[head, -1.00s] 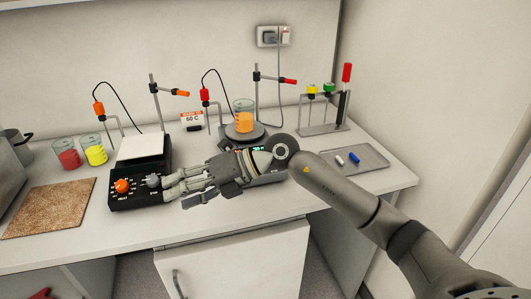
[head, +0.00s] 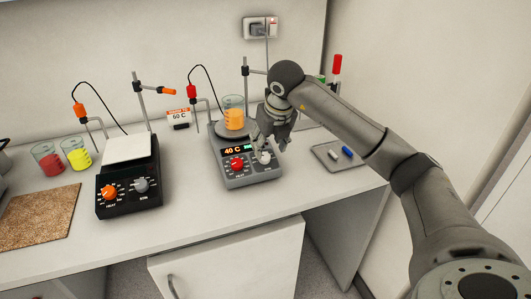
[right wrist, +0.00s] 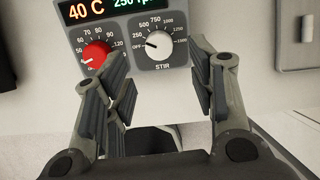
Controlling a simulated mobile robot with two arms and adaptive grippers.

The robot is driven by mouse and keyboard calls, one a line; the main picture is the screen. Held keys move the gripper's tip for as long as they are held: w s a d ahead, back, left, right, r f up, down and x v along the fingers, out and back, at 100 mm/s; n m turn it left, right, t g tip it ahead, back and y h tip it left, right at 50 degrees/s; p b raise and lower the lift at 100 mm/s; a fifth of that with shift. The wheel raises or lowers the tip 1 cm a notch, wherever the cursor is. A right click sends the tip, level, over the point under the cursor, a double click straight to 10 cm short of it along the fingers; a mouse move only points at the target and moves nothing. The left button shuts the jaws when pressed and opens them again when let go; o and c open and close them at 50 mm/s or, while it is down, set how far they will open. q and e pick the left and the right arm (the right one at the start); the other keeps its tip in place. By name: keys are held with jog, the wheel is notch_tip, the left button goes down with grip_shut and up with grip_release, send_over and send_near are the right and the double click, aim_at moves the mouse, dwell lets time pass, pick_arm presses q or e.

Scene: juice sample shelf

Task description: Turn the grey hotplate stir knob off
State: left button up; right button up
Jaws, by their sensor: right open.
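The grey hotplate (head: 258,178) stands on the bench with a beaker of orange liquid (head: 233,119) on its round plate. Its display reads 40 C, and in the right wrist view part of "250 rp" shows beside it. The stir knob (right wrist: 159,46) is light grey, at the right of the panel, its pointer toward the left near 250. It also shows in the head view (head: 264,158). The red heat knob (right wrist: 97,57) is left of it. My right gripper (right wrist: 162,88) is open, its fingers just below and either side of the stir knob; contact cannot be told. My left gripper is out of view.
A black hotplate (head: 128,190) with an orange and a grey knob stands left. Beakers of red (head: 51,163) and yellow (head: 79,158) liquid are further left. A grey tray (head: 328,162) with small bars lies right.

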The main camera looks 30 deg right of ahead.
aim_at(266, 156)
jog(key=x, duration=0.5)
jog(key=shift+w+f+p, duration=0.1)
jog(key=shift+f+p, duration=0.2)
jog(key=shift+f, duration=0.05)
jog(key=c, duration=1)
jog(key=shift+n, duration=0.4)
jog(key=shift+d+n+b, duration=0.1)
jog(key=shift+n+b, duration=0.3)
jog(key=shift+n, duration=0.6)
jog(key=shift+r+n, duration=0.1)
jog(key=shift+n, duration=1.5)
jog(key=shift+y, duration=0.3)
